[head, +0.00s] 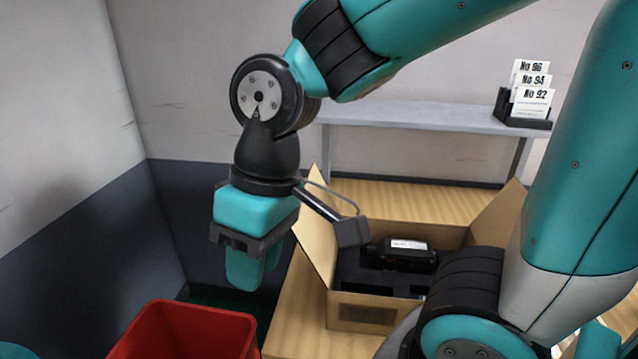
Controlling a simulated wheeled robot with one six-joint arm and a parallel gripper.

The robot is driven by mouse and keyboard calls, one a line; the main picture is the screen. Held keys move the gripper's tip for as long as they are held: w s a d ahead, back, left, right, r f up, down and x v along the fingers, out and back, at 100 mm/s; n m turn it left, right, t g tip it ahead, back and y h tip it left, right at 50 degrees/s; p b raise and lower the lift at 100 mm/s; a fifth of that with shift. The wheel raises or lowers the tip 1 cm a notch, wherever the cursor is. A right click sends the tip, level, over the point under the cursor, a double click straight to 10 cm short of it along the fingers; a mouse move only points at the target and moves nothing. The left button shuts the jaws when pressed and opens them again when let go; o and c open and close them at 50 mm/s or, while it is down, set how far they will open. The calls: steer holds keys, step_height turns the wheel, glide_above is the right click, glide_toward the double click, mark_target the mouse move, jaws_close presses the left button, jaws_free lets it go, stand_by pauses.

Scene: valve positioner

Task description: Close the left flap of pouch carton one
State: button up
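The open cardboard carton (345,309) stands on the wooden table at the middle of the head view. Its left flap (318,235) stands up and leans a little outward. Its right flap (498,222) stands up and leans outward to the right. A black device (405,253) with a white label sits inside in dark foam. My gripper (250,272) points down to the left of the left flap, outside the carton, with no clear contact. Its fingers overlap in this view, so their opening cannot be told. My arm hides the carton's right front.
A red bin (190,332) stands at the lower left, below my gripper. A grey shelf (400,116) at the back holds a black rack (522,118) with numbered cards. Walls close in the left and back.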

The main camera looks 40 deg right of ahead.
steer(key=w+d+r+m+h+p, duration=0.3)
steer(key=w+d+r+m+p, duration=0.3)
steer(key=w, duration=0.4)
steer(key=m+g+h+p, duration=0.3)
steer(key=m+g+p, duration=0.15)
steer(key=m, duration=0.55)
glide_toward(320, 219)
steer(key=p+x, duration=0.3)
steer(key=x, duration=0.2)
steer(key=shift+d+f, duration=0.15)
steer(key=shift+f, duration=0.1)
jaws_close()
